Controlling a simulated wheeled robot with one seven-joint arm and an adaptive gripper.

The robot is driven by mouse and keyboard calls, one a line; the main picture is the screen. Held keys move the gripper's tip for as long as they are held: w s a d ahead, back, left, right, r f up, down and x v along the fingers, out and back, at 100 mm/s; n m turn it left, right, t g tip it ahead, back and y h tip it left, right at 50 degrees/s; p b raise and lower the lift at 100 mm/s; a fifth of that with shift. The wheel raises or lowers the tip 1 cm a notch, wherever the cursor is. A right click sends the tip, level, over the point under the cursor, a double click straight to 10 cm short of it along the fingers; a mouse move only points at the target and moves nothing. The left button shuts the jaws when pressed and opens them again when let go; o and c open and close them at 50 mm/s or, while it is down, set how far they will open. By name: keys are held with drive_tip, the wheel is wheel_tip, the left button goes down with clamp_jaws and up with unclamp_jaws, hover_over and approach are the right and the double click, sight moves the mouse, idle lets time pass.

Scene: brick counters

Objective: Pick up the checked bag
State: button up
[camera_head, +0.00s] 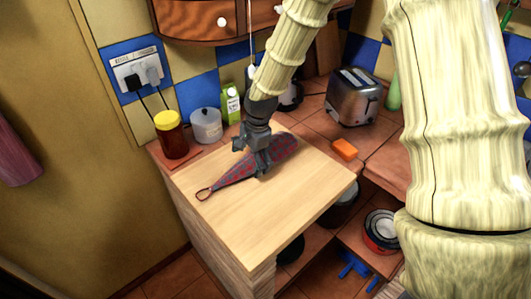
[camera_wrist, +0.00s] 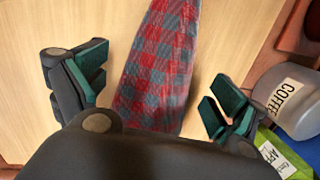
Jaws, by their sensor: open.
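The checked bag (camera_head: 232,175) is long, tapered, red and grey-blue. It lies on the light wooden board on the counter, with its loop toward the left front and its wider end toward the back right. My gripper (camera_head: 262,168) is over the bag's wider part and hides some of it. In the wrist view the bag (camera_wrist: 160,65) runs between the spread fingers of my gripper (camera_wrist: 152,95). The fingers stand open on either side with clear gaps to the bag. I cannot tell the exact height above it.
The wooden board (camera_head: 270,215) has bare room in front. Behind it stand a yellow-lidded jar (camera_head: 171,140), a coffee canister (camera_head: 206,126) and a green-and-white carton (camera_head: 231,104). An orange block (camera_head: 345,149) and a toaster (camera_head: 353,97) are to the right. A wooden cabinet (camera_head: 190,18) hangs above.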

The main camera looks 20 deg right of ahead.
drive_tip(key=shift+w+f, duration=0.25)
drive_tip(key=shift+f, duration=0.55)
drive_tip(key=shift+s+a, duration=0.1)
drive_tip(key=shift+s, duration=0.15)
drive_tip(key=shift+w+f, duration=0.1)
drive_tip(key=shift+f, duration=0.1)
drive_tip(key=c, duration=1.1)
drive_tip(key=shift+c, duration=0.2)
